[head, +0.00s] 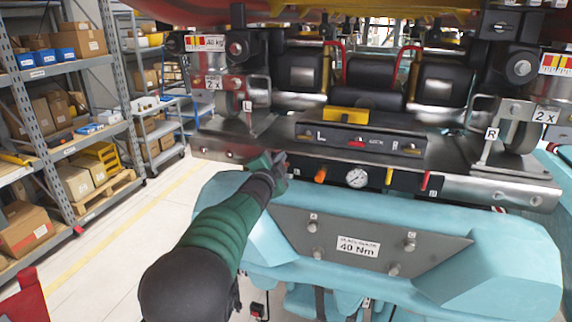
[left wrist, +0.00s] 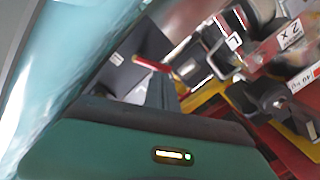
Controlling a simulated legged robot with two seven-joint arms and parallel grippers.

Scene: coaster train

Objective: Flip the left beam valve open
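A row of small coloured handles sits on the dark front panel under the metal deck: an orange one (head: 320,175), a yellow one (head: 389,177) and a red one (head: 425,181). I cannot tell for sure which is the left beam valve. My left gripper (head: 279,160) is at the panel's left end, left of the orange handle and apart from it. Its fingertips are too small and dark to read. In the left wrist view a red handle (left wrist: 150,63) shows beyond the green gripper housing. My right gripper is in neither view.
A round gauge (head: 357,177) sits between the orange and yellow handles. A turquoise bumper (head: 480,277) with a grey 40 Nm plate (head: 320,226) juts out below. Shelves with boxes (head: 80,185) stand at the left, with clear floor between.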

